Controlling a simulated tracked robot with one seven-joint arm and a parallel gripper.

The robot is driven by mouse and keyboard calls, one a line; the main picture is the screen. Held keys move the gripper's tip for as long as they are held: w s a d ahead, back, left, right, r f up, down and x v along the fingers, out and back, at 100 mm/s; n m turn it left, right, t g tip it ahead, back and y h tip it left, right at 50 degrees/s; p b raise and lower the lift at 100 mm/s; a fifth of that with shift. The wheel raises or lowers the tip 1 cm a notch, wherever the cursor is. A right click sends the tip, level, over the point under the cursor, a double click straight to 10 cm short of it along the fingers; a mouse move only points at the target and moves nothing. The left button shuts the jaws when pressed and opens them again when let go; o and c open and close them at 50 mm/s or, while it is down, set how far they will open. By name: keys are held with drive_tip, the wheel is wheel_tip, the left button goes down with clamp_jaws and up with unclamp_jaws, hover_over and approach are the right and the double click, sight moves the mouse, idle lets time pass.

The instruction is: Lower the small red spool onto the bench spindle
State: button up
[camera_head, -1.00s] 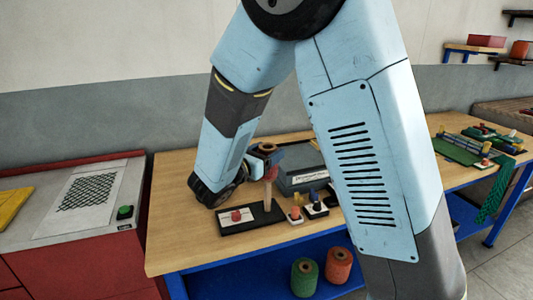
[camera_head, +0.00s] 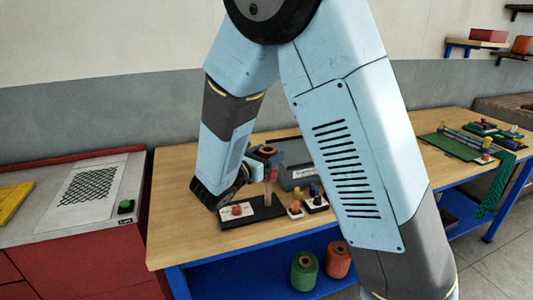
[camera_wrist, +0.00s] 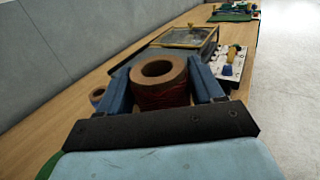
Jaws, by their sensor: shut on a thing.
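The small red spool (camera_wrist: 161,95) has a brown cardboard core with an open hole on top. In the wrist view it sits upright between the blue fingers of my gripper (camera_wrist: 161,92), which is shut on it. The bench spindle (camera_head: 267,193) is a pale wooden post rising from a black base (camera_head: 267,208). In the head view my gripper (camera_head: 271,163) is directly above or around the post's upper part. The post's tip is hidden there, so I cannot tell whether it is inside the spool. No tip shows in the core's hole.
A white card with a red button (camera_head: 237,210) lies on the base. Small blocks with coloured knobs (camera_head: 314,199) stand to its right. A grey glass-lidded box (camera_wrist: 185,36) is close ahead of my gripper. A brown-cored roll (camera_wrist: 97,95) shows left of my gripper.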

drive_tip(key=shift+f, duration=0.6)
drive_tip(key=shift+f, duration=0.35)
drive_tip(key=shift+f, duration=0.35)
drive_tip(key=shift+f, duration=0.35)
drive_tip(key=shift+f, duration=0.35)
drive_tip(key=shift+f, duration=0.35)
drive_tip(key=shift+f, duration=0.35)
drive_tip(key=shift+f, duration=0.7)
drive_tip(key=shift+f, duration=0.35)
